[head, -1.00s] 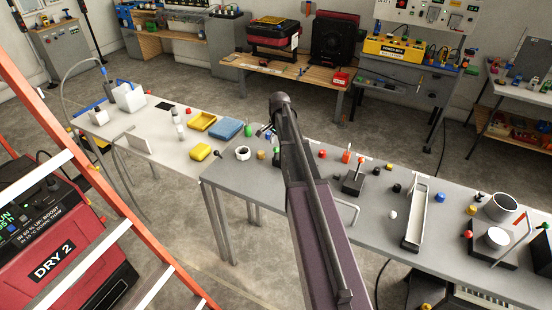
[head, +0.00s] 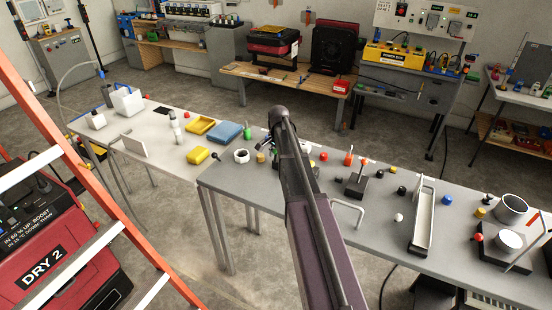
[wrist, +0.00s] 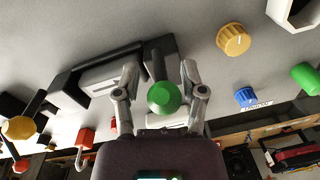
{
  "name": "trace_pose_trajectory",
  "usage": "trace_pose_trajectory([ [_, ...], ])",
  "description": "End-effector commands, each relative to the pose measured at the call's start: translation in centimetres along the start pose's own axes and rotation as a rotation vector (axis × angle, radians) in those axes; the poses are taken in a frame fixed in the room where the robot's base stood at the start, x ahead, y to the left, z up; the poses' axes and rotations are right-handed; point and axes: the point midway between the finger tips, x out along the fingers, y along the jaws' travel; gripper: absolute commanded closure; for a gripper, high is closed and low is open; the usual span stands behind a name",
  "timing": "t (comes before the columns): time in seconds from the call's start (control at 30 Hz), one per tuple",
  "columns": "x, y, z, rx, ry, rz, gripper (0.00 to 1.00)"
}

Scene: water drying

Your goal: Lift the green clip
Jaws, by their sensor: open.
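In the wrist view, a round green piece (wrist: 163,97) sits between the two fingers of my gripper (wrist: 160,80). A dark part shows just behind it; I take this to be the green clip. The fingers stand apart on either side of the green piece, and I cannot tell whether either touches it.
A yellow knob (wrist: 233,39), blue knob (wrist: 246,96) and green cylinder (wrist: 306,78) stand to one side. A black block with a grey piece (wrist: 100,78) lies left of the fingers. The grey table (head: 380,235) holds a long tray (head: 422,215) at right.

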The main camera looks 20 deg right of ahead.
Motion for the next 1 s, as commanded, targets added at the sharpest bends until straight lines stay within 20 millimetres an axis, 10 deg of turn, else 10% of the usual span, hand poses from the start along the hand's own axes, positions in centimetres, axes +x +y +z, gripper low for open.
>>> trace_pose_trajectory([
  [0.27, 0.00, 0.00, 0.01, 0.000, 0.000, 0.000, 0.46],
  [0.47, 0.01, 0.04, 0.00, 0.000, 0.000, 0.001, 1.00],
  [1.0, -0.03, 0.51, 0.33, -0.001, 0.057, -0.010, 1.00],
])
